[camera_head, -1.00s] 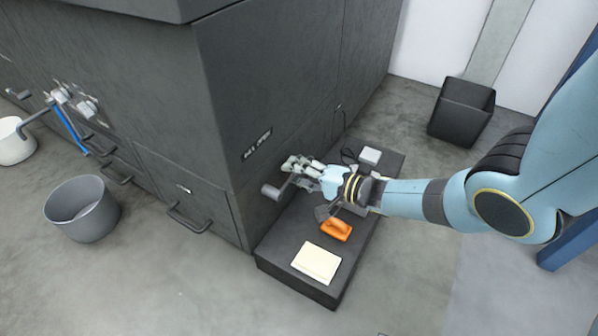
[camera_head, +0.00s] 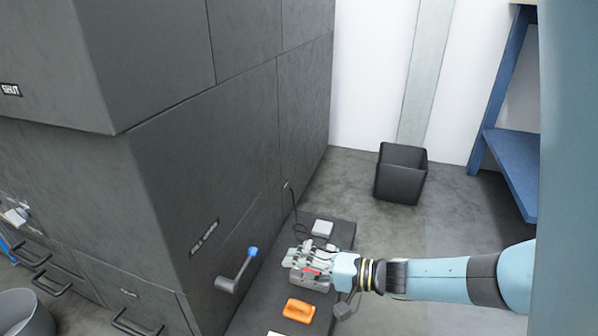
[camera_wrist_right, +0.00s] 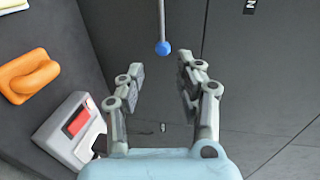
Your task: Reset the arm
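My right gripper (camera_head: 302,257) hangs over the dark bench, to the right of a crank on the dark cabinet. It is open and empty; the wrist view shows its two fingers (camera_wrist_right: 160,76) spread apart. The crank's grey arm (camera_head: 237,272) slants up to a blue knob (camera_head: 253,252). In the wrist view the blue knob (camera_wrist_right: 163,48) sits beyond the fingertips, apart from them. My left gripper is not in view.
On the bench (camera_head: 262,290) lie an orange tool (camera_head: 299,310), a grey device with a red panel (camera_wrist_right: 70,130) and a white block (camera_head: 322,228). A black bin (camera_head: 401,173) stands behind on the floor. A blue shelf (camera_head: 512,165) is at right.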

